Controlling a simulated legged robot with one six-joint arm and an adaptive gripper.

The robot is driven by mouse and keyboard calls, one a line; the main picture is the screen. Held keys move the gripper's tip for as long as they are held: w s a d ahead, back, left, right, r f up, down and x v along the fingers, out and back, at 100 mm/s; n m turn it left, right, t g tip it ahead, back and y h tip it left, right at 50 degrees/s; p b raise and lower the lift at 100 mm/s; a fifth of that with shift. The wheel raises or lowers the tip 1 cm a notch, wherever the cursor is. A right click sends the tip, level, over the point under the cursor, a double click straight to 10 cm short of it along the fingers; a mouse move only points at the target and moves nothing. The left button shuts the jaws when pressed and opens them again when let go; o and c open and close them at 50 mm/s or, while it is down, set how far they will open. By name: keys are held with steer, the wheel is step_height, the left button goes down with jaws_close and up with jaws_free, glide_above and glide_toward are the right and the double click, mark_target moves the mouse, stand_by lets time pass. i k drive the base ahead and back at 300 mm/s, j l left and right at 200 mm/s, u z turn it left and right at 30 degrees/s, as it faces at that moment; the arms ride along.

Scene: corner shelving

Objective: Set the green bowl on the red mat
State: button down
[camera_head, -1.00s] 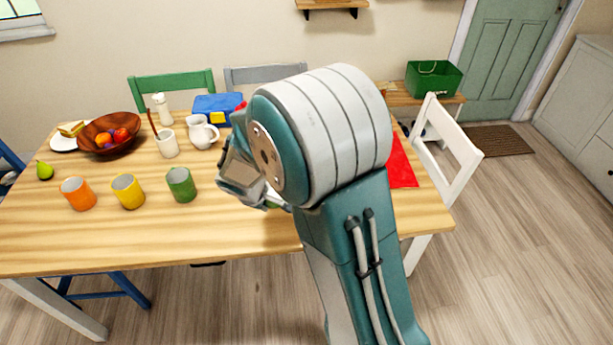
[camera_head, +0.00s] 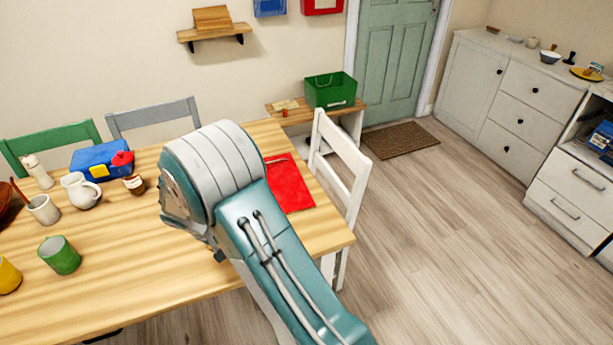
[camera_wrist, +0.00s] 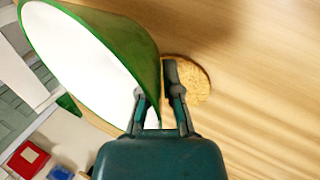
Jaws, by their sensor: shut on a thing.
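The green bowl (camera_wrist: 152,55), green outside and white inside, is tilted on its side in the wrist view. My gripper (camera_wrist: 158,93) is shut on its rim, with a finger on either side of the wall. In the head view my arm hides the gripper and the bowl. The red mat (camera_head: 289,190) lies flat at the right end of the wooden table, just right of my arm, and its left part is partly covered by the arm. Nothing shows on its visible part.
A round cork-like piece (camera_wrist: 190,80) lies on the table behind the fingers. A white chair (camera_head: 341,165) stands against the table's right end. A green cup (camera_head: 60,256), white jug (camera_head: 81,192), blue box (camera_head: 100,160) and small jar (camera_head: 134,184) stand left of my arm.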

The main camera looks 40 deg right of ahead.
mark_target(276, 190)
steer(key=i+l+z, duration=0.1)
steer(key=l, duration=0.25)
steer(key=i+l+z, duration=0.1)
steer(key=l, duration=0.2)
steer(key=i+l+z, duration=0.1)
steer(key=l, duration=0.25)
steer(key=i+z, duration=0.15)
steer(key=i, duration=0.25)
